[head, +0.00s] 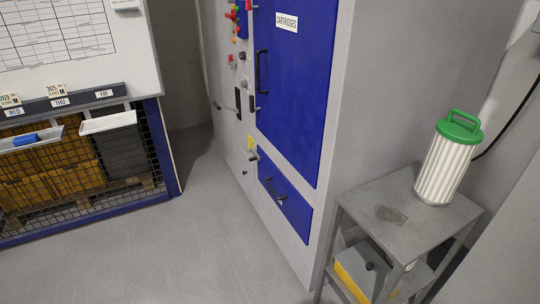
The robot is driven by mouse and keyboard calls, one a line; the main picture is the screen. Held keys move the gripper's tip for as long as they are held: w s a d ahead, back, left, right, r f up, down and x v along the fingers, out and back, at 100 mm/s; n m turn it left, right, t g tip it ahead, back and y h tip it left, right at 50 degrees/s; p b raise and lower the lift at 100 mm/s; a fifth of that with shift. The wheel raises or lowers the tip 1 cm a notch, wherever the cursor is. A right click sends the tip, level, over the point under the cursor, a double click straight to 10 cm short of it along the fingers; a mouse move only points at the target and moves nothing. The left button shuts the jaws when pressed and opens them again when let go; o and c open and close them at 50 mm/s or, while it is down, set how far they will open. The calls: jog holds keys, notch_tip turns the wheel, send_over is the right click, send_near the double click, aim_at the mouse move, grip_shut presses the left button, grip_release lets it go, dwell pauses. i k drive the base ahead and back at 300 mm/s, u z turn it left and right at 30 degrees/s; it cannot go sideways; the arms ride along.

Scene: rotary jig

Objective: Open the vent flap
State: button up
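A grey cabinet (348,130) stands in the middle of the head view. Its tall blue door (297,85) has a white CARTRIDGES label and a dark upright handle (262,72); it looks shut. Below it is a smaller blue panel (290,212) with a dark bar handle (275,190), also looking shut. No part is labelled as a vent flap, so I cannot tell for sure which one it is. A grey lever (253,155) sticks out beside a yellow label left of the small panel. My gripper is not in view.
A grey metal stand (395,222) at the right holds a white pleated cartridge (441,168) with a green top. A yellow item (350,284) is on its lower shelf. A mesh cage (115,165) with trays stands at the left. The floor (190,245) between is clear.

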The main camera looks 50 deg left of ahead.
aim_at(248, 167)
jog(key=u, duration=2)
jog(key=i, duration=1)
jog(key=u, duration=0.45)
jog(key=i, duration=2.8)
jog(key=z, duration=0.65)
